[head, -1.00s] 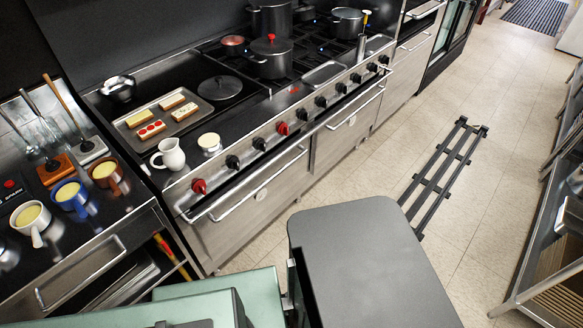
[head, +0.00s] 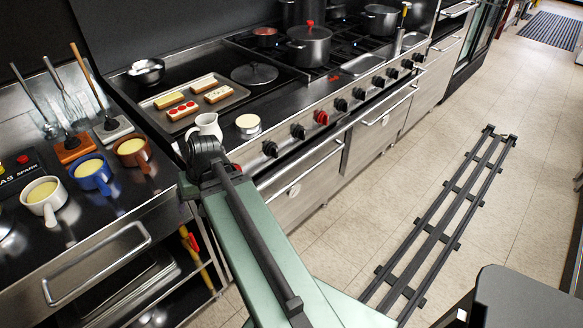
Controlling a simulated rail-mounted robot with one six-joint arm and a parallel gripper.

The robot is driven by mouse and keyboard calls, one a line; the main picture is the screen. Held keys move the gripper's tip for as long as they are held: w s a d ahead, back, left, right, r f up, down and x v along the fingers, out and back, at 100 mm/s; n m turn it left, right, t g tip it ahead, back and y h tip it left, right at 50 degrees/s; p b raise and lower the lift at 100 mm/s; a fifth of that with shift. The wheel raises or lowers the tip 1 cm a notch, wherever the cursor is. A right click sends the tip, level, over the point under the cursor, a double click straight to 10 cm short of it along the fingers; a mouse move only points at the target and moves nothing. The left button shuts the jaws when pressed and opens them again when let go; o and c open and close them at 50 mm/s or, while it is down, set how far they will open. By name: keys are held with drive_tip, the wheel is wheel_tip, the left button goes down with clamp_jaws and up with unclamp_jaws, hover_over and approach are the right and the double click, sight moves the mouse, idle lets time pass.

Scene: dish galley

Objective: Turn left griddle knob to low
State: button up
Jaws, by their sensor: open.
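The griddle (head: 206,78) is the black plate at the left of the long range in the head view. Its front panel carries a row of knobs. The leftmost knob in sight is black (head: 270,148), with another black knob (head: 298,131) and a red knob (head: 321,117) to its right. The panel's left end, where a red knob showed earlier, is hidden behind my green arm. My arm rises from the bottom to a dark joint in front of the range's left end. I do not see my gripper's fingers. The knobs' settings are too small to read.
On the griddle are a tray (head: 237,96) of toppings-covered slices, a white pitcher (head: 207,125), a round white-sided pot (head: 248,124) and a lid (head: 254,74). Cups stand on the left counter (head: 92,223). A dark floor rail (head: 441,225) runs along the open aisle.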

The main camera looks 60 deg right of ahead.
drive_tip(key=s+d+f+m+t+b, duration=0.2)
drive_tip(key=d+f+m+t+b, duration=0.1)
drive_tip(key=d+b, duration=0.4)
drive_tip(key=s+d+f+m+t+h+b, duration=0.1)
drive_tip(key=s+d+f+m+t+b, duration=0.2)
drive_tip(key=d+f+b, duration=0.3)
drive_tip(key=s+d+f+m+t+h+b, duration=0.1)
drive_tip(key=s+d+f+m+t+b, duration=0.1)
drive_tip(key=d+b, duration=0.5)
drive_tip(key=shift+s+d+f+m+t+b, duration=0.1)
drive_tip(key=shift+d+f+m+t, duration=0.2)
drive_tip(key=shift+d+f+t, duration=0.3)
drive_tip(key=shift+d+f+m+t+b, duration=0.15)
drive_tip(key=shift+d+f+m+t, duration=0.15)
drive_tip(key=shift+d, duration=0.5)
drive_tip(key=shift+s+d+f+m+t+b, duration=0.1)
drive_tip(key=shift+d+f+m+t, duration=0.25)
drive_tip(key=shift+d+f, duration=0.3)
drive_tip(key=m+t+h+b, duration=0.1)
drive_tip(key=m+t+h, duration=0.3)
drive_tip(key=m+t, duration=0.1)
approach(277, 153)
drive_tip(key=w, duration=0.3)
drive_tip(key=w+d, duration=0.1)
drive_tip(key=w, duration=0.3)
drive_tip(key=w+d, duration=0.1)
drive_tip(key=w, duration=0.2)
drive_tip(key=shift+w+d, duration=0.1)
drive_tip(key=shift+w, duration=0.1)
